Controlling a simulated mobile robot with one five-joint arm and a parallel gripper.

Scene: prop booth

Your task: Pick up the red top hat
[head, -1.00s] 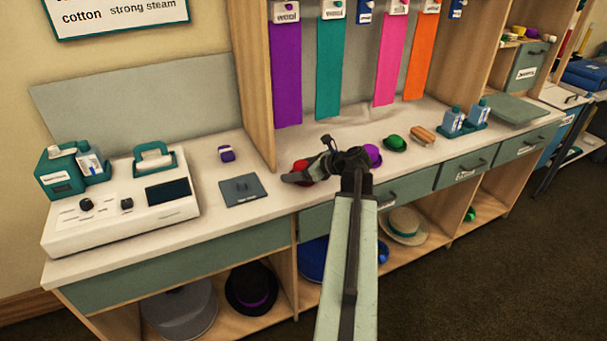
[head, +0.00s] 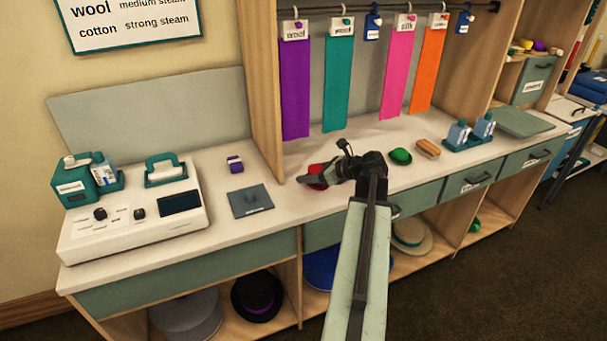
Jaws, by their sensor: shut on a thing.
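The red top hat (head: 316,169) is at the middle of the counter in the head view, toward its front edge. It shows as a small red shape, partly covered by my dark gripper (head: 326,172). My gripper reaches it from the right and is shut on it. One finger lies along the hat's near side; another part of the gripper stands up behind. I cannot tell whether the hat is touching the counter or just above it.
A grey pad (head: 250,201) and a small purple item (head: 235,163) lie left of the hat. A green hat (head: 401,156) and a brush (head: 428,148) sit to the right. Coloured cloth strips hang behind. A white control console (head: 135,210) fills the left end.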

